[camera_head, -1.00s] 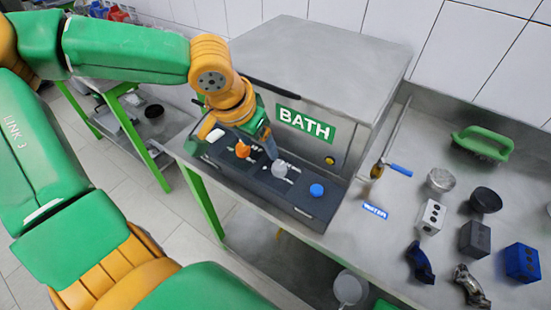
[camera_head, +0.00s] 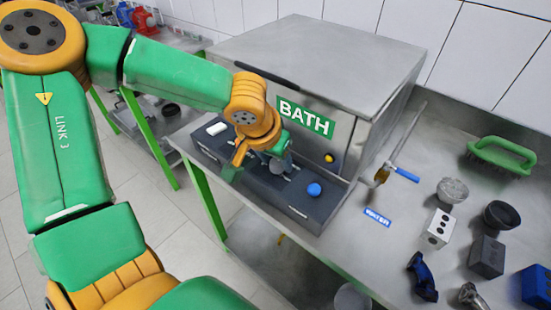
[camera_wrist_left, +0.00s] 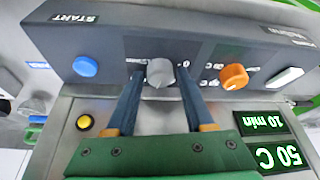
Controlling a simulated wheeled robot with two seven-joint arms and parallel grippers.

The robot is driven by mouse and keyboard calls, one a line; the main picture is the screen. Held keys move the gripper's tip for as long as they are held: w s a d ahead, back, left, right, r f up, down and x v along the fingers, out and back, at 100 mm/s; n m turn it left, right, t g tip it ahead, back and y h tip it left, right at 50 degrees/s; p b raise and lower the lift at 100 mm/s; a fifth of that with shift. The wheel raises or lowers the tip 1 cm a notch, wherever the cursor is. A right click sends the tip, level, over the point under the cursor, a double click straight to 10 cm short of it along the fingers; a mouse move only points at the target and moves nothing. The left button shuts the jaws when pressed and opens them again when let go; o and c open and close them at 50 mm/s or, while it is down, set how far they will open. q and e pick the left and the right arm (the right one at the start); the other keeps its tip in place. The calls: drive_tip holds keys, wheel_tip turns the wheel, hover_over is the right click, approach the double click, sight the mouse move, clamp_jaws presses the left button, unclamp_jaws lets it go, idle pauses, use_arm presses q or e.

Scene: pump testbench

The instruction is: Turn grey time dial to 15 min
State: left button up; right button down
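The grey time dial (camera_head: 277,166) is on the sloped control panel of the BATH unit, partly hidden by my left gripper in the head view. In the left wrist view, which is upside down, the grey dial (camera_wrist_left: 160,73) sits between the two blue fingers of my left gripper (camera_wrist_left: 160,76). The fingers stand on either side of it with a small gap each side, so the gripper looks open. The display (camera_wrist_left: 262,122) reads 10 min, and the temperature display (camera_wrist_left: 280,157) reads 50 C. My right gripper is not in view.
A blue button (camera_head: 313,190) and an orange dial (camera_wrist_left: 234,77) flank the grey dial on the panel. A white switch (camera_head: 217,128) is at the panel's left end. A yellow button (camera_wrist_left: 84,122) is on the front. Blocks and a green brush (camera_head: 501,154) lie at right.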

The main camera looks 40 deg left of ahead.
use_arm(q)
clamp_jaws()
drive_tip(key=shift+r, duration=0.1)
